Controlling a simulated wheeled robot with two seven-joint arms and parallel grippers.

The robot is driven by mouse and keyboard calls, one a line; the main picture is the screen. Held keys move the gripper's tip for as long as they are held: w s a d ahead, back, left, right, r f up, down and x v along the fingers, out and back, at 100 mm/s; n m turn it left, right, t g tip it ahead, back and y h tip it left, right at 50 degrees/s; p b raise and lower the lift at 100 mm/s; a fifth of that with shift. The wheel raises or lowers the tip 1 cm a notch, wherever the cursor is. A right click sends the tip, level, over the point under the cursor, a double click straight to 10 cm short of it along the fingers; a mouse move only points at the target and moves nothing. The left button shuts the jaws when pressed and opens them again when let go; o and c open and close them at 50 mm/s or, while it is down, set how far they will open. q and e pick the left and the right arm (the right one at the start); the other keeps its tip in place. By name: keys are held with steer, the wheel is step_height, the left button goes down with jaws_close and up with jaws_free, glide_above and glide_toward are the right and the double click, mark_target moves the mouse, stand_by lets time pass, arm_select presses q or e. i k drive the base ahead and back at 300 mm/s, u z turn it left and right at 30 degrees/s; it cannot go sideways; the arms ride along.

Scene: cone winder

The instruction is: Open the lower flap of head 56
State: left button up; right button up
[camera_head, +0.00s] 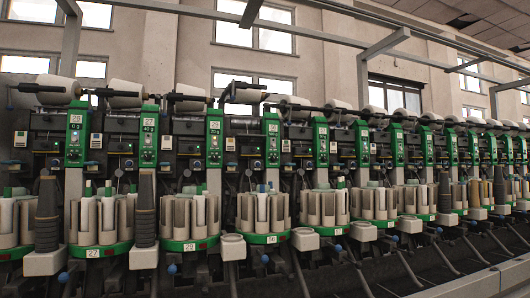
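A long row of winding heads runs from the left edge into the distance at the right. Each head has a green panel, such as the one marked 26 (75,134) and the one marked 27 (149,136). Below the panels stand round magazines with pale tubes, such as the one marked 29 (190,218). I cannot make out a lower flap as a separate part or tell if one is open. Neither of my grippers is in view.
Dark ribbed cone stacks (47,214) stand on grey blocks (44,262) between some magazines. Levers with blue knobs (171,269) stick out low in front. Grey overhead rails (300,28) and yarn cones (125,93) run above.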

mark_target(245, 150)
steer(key=z, duration=0.65)
steer(key=i, duration=0.55)
steer(key=z, duration=0.6)
steer(key=i, duration=0.7)
steer(key=u, duration=0.3)
